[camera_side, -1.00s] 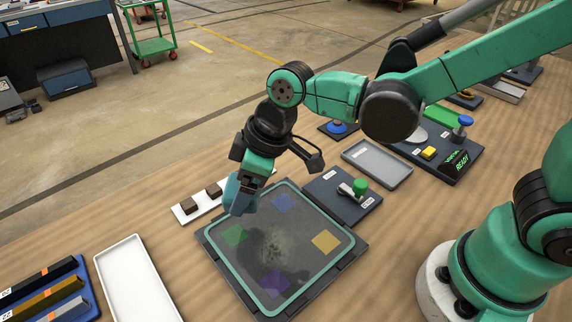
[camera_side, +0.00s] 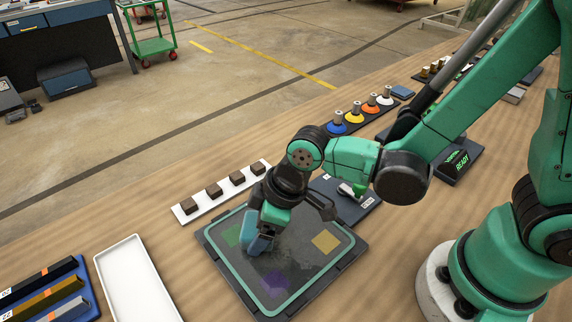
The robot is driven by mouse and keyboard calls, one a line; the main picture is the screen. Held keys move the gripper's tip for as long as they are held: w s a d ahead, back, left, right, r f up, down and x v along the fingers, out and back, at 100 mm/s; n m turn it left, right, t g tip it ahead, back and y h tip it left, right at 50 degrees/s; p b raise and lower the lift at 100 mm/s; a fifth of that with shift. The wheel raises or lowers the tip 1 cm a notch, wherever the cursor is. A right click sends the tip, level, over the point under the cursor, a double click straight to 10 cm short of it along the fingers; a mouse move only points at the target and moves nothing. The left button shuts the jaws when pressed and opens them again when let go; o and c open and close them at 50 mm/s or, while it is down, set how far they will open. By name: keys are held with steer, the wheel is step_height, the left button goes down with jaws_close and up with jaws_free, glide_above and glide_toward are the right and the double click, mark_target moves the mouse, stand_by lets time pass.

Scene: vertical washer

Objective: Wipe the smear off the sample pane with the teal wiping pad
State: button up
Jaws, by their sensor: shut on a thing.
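The sample pane (camera_side: 312,268) lies flat in a dark frame with a teal border on the table. Coloured squares show through it: green, yellow and purple. A dark grey smear (camera_side: 283,256) shows near the pane's middle, partly hidden by my gripper. My gripper (camera_side: 264,228) is over the pane, left of its middle, shut on the teal wiping pad (camera_side: 257,246). The pad's lower end is at or just above the pane; I cannot tell whether it touches.
A white strip with several brown blocks (camera_side: 213,190) lies behind the pane. An empty white tray (camera_side: 137,281) and a blue rack of bars (camera_side: 48,294) are at left.

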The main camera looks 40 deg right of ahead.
mark_target(250, 210)
steer(key=shift+s+a, duration=0.15)
steer(key=shift+s, duration=3.25)
steer(key=shift+w+d, duration=0.2)
steer(key=shift+w, duration=4.9)
steer(key=shift+s+d, duration=0.15)
steer(key=shift+s, duration=0.2)
steer(key=shift+s+a, duration=0.2)
steer(key=shift+s, duration=4.5)
steer(key=shift+w+d, duration=0.2)
steer(key=shift+w, duration=4.85)
steer(key=shift+s+r, duration=0.1)
steer(key=shift+r, duration=4.05)
